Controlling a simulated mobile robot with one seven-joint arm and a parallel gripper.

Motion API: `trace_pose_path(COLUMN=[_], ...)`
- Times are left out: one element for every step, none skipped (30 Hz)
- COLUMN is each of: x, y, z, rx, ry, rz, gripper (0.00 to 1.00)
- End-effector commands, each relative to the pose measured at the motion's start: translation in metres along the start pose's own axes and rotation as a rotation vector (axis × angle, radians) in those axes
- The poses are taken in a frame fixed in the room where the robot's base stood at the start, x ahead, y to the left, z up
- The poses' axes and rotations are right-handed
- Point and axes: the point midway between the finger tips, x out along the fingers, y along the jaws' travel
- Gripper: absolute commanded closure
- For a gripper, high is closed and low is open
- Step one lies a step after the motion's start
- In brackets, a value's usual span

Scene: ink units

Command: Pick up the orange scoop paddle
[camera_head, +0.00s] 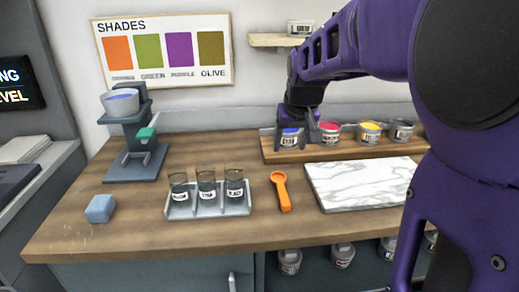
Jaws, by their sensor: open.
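The orange scoop paddle (281,191) lies flat on the wooden counter. Its ring-shaped end points away from me and its handle comes toward the front edge. It sits between the grey cup tray and the white marble slab, touching neither. My gripper (294,138) hangs from my purple arm at the back of the counter, over the blue ink jar (290,139). It is behind and above the scoop, well apart from it. Its jaws are open, with a finger on each side of the jar; whether they touch it I cannot tell.
The grey tray (208,211) holds three labelled cups left of the scoop. The marble slab (365,183) lies to its right. Red (329,133), yellow (369,132) and dark (402,130) jars stand on a wooden board behind. A blue block (100,209) and a dispenser stand (137,165) are at left.

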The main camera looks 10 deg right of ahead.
Motion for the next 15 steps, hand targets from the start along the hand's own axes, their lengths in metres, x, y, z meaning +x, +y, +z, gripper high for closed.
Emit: trace_pose_path(x=[0.004, 0.006, 0.009, 0.012, 0.016, 0.023, 0.029, 0.035, 0.043, 0.051, 0.057, 0.066, 0.072, 0.079, 0.088], y=[0.000, -0.001, -0.002, -0.002, -0.003, -0.003, -0.003, -0.003, -0.003, -0.003, -0.003, -0.003, -0.003, -0.003, -0.003], z=[0.009, 0.014, 0.018, 0.020, 0.022, 0.023, 0.024, 0.024, 0.025, 0.025, 0.026, 0.026, 0.027, 0.027, 0.028], rx=[0.007, 0.008, 0.010, 0.010, 0.010, 0.010, 0.010, 0.010, 0.010, 0.010, 0.010, 0.010, 0.009, 0.009, 0.009], ry=[-0.034, -0.050, -0.066, -0.073, -0.078, -0.081, -0.081, -0.081, -0.081, -0.081, -0.080, -0.080, -0.080, -0.079, -0.079], rz=[0.002, 0.002, 0.003, 0.003, 0.003, 0.003, 0.003, 0.003, 0.003, 0.003, 0.003, 0.003, 0.003, 0.003, 0.003], gripper=[0.35, 0.35, 0.35, 0.35, 0.35, 0.35, 0.35, 0.35, 0.35, 0.35, 0.35, 0.35, 0.35, 0.35, 0.35])
